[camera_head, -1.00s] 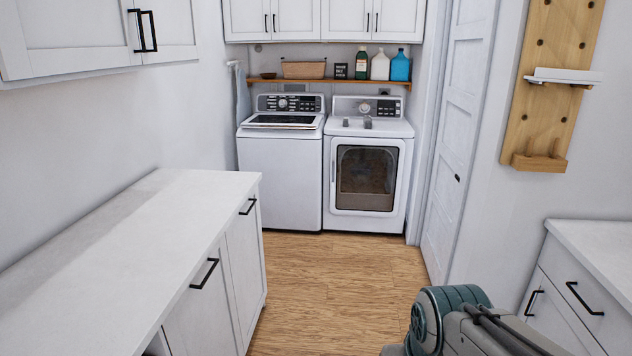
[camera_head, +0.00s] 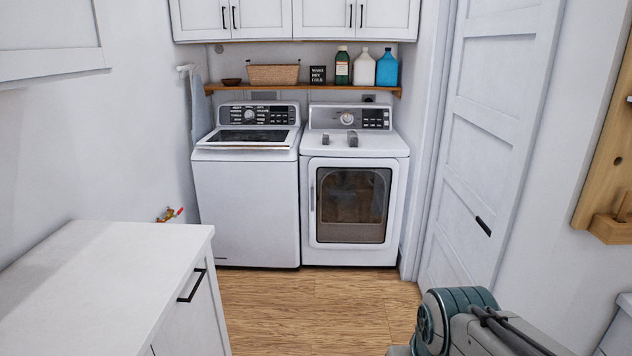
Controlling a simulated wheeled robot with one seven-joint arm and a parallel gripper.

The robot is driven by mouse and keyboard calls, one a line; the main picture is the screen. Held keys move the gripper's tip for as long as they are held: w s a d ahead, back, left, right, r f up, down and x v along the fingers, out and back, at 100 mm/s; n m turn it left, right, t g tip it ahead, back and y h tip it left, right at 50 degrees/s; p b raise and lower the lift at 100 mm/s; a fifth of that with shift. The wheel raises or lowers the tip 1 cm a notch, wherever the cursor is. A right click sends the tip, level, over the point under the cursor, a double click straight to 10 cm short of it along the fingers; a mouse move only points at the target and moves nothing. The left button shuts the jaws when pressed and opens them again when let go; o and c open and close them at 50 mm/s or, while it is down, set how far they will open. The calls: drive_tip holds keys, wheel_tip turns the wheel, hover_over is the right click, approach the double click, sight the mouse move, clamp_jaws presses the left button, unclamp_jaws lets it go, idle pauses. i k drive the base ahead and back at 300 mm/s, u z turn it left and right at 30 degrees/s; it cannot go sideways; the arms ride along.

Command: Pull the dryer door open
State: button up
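The dryer (camera_head: 400,161) is the right-hand white machine at the back of the room. Its door (camera_head: 349,205) is closed, with a dark window in a white frame. A narrow vertical handle (camera_head: 312,198) shows on the door's left edge. Part of my own arm is at the lower right of the head view, well short of the dryer. My gripper is not in view.
A washer (camera_head: 246,205) stands left of the dryer. A white counter (camera_head: 95,265) lies at the left front, and a white door (camera_head: 485,150) stands at right. The wood floor (camera_head: 320,305) before the dryer is clear. Bottles stand on a shelf (camera_head: 300,87) above.

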sight(353, 199)
drive_tip(key=z, duration=0.05)
drive_tip(key=i, duration=3.5)
drive_tip(key=u, duration=0.05)
